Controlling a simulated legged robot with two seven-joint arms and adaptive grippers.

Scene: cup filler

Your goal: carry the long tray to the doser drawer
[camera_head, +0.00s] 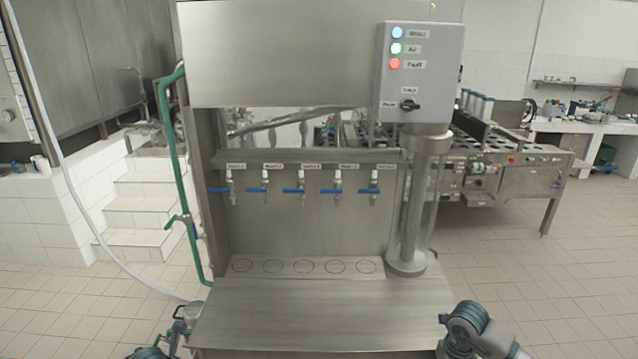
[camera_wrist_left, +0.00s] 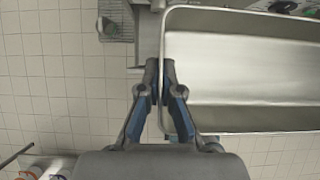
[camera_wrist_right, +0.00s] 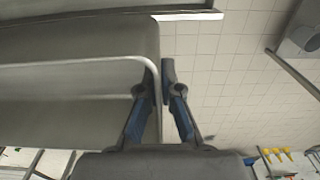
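The long tray is a shallow steel pan with rounded corners. Its left end shows in the left wrist view (camera_wrist_left: 235,60) and its right end in the right wrist view (camera_wrist_right: 85,105). My left gripper (camera_wrist_left: 160,66) is closed with its fingertips on either side of the tray's left end wall. My right gripper (camera_wrist_right: 159,68) is closed on the right end wall in the same way. The tray's middle is out of both wrist views. The head view shows only parts of my arms at the bottom, not the tray or fingertips. I cannot make out the doser drawer.
A steel filling station (camera_head: 310,215) with several blue-handled taps stands ahead, its flat ledge (camera_head: 320,310) in front. A grey control box (camera_head: 418,75) is above right. White steps (camera_head: 140,205) are at left, a long machine (camera_head: 515,170) at right. Tiled floor at right is clear.

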